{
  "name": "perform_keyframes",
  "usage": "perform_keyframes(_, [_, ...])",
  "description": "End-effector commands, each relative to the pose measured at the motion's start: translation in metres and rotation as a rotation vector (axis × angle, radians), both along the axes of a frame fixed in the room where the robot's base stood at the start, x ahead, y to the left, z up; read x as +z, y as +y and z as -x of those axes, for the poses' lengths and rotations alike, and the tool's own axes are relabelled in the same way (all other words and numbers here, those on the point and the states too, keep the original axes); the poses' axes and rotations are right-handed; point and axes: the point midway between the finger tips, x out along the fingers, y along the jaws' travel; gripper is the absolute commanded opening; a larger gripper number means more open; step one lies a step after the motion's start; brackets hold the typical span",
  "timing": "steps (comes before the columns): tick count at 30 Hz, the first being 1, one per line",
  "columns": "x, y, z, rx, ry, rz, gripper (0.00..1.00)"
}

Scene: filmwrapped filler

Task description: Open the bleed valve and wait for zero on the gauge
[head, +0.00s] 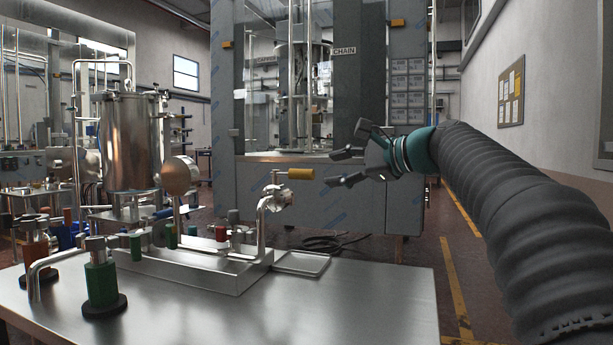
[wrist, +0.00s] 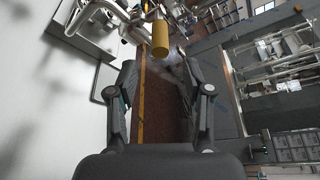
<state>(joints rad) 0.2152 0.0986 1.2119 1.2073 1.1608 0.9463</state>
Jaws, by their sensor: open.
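A steel valve with a yellow cylindrical handle (head: 301,174) tops a bent steel pipe (head: 262,220) on the bench manifold. I take it to be the bleed valve; the handle points right, roughly level. In the wrist view the yellow handle (wrist: 160,38) lies ahead of my fingers, near the midline between them. My gripper (head: 335,168) is open and empty, to the right of the handle and apart from it. A round gauge-like disc (head: 181,175) stands on the manifold further left; no readable dial or needle shows.
The steel bench (head: 350,300) is clear at front right. A shallow tray (head: 301,262) sits beneath the valve. Green-handled (head: 101,280) and orange-handled (head: 35,250) fittings stand at left. A steel tank (head: 132,140) and a large grey machine cabinet (head: 350,205) stand behind.

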Motion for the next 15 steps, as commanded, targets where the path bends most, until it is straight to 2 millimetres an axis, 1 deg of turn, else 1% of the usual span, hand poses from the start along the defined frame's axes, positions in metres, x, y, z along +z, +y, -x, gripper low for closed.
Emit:
perform_keyframes(1, [-0.003,0.009,-0.006,0.005,0.0,0.0,0.51])
perform_keyframes(6, [-0.009,0.032,-0.027,0.003,-0.001,0.001,0.51])
perform_keyframes(10, [-0.014,0.046,-0.04,0.001,0.0,0.001,0.51])
perform_keyframes(15, [-0.017,0.058,-0.052,-0.002,-0.001,0.001,0.51])
